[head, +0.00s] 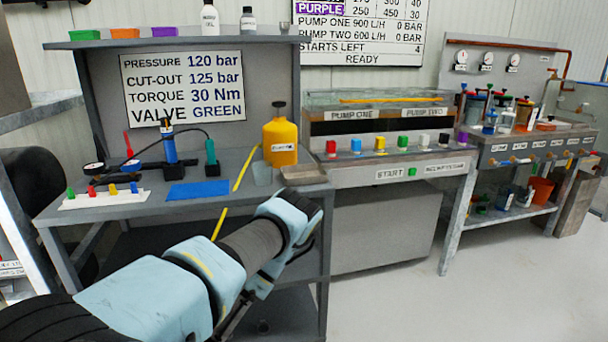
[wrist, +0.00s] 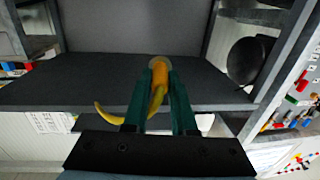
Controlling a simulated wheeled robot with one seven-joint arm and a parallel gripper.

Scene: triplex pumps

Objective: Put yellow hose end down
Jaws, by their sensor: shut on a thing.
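My gripper (wrist: 160,85) has green fingers in the wrist view. It is shut on the yellow hose end (wrist: 160,70), which stands out just past the fingertips. The rest of the yellow hose curls down and left below the fingers. In the head view the yellow hose (head: 241,171) runs over the front of the bench (head: 120,206), and a lower stretch shows beside my arm. My arm hides the gripper in the head view. In the wrist view a dark grey flat surface (wrist: 60,88) lies beyond the fingers; I cannot tell whether the hose end touches it.
The bench bears a yellow container (head: 280,140), a blue mat (head: 198,190), a blue hand pump (head: 168,145) and a white strip (head: 104,200) with coloured pieces. A round black object (wrist: 246,62) is at the right in the wrist view. The floor at right (head: 470,300) is clear.

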